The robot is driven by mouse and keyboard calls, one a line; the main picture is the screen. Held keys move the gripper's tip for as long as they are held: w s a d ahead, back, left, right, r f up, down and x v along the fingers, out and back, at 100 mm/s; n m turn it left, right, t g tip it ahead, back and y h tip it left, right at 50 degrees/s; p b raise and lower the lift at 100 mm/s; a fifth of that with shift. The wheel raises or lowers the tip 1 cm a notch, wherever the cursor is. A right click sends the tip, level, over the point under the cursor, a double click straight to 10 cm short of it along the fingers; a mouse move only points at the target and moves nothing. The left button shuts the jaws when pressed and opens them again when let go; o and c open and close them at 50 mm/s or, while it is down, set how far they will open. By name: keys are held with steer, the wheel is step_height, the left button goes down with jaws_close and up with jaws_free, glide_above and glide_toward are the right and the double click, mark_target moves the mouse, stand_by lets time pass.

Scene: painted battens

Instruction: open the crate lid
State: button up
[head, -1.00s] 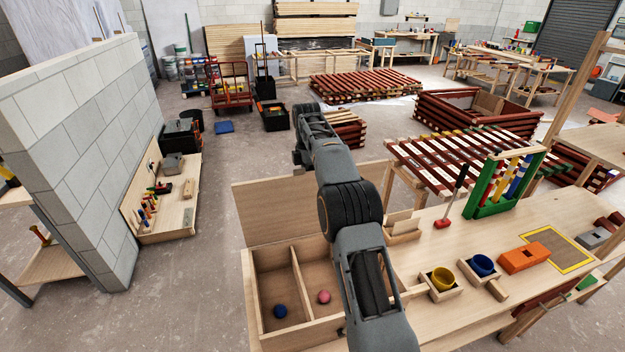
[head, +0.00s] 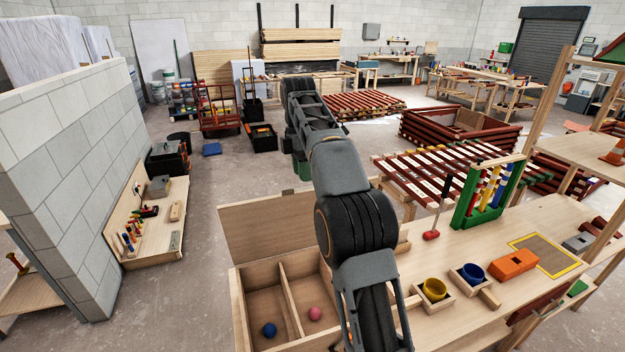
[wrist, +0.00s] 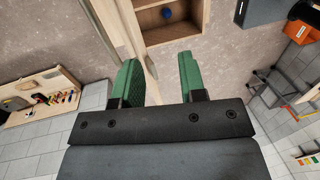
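The wooden crate (head: 238,304) stands at the left end of the workbench. Its lid (head: 262,226) is raised, standing up steeply along the crate's far edge, so both compartments are uncovered. My gripper (head: 301,170) is beyond the lid's top edge in the head view, its green fingers pointing down. In the wrist view my gripper (wrist: 158,82) is open, fingers well apart. The lid (wrist: 124,28) shows nearly edge-on there, its end passing beside the left finger into the gap. I cannot tell whether they touch. My arm hides the lid's right part.
A blue ball (head: 269,329) and a pink ball (head: 315,313) lie in separate compartments. To the right on the bench are a yellow cup (head: 434,289), a blue cup (head: 473,274), an orange block (head: 513,264) and a green rack (head: 489,196).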

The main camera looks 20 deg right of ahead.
steer(key=s+r, duration=0.3)
steer(key=s, duration=0.4)
steer(key=shift+s+a+b, duration=0.3)
steer(key=shift+b, duration=0.15)
steer(key=shift+r, duration=0.1)
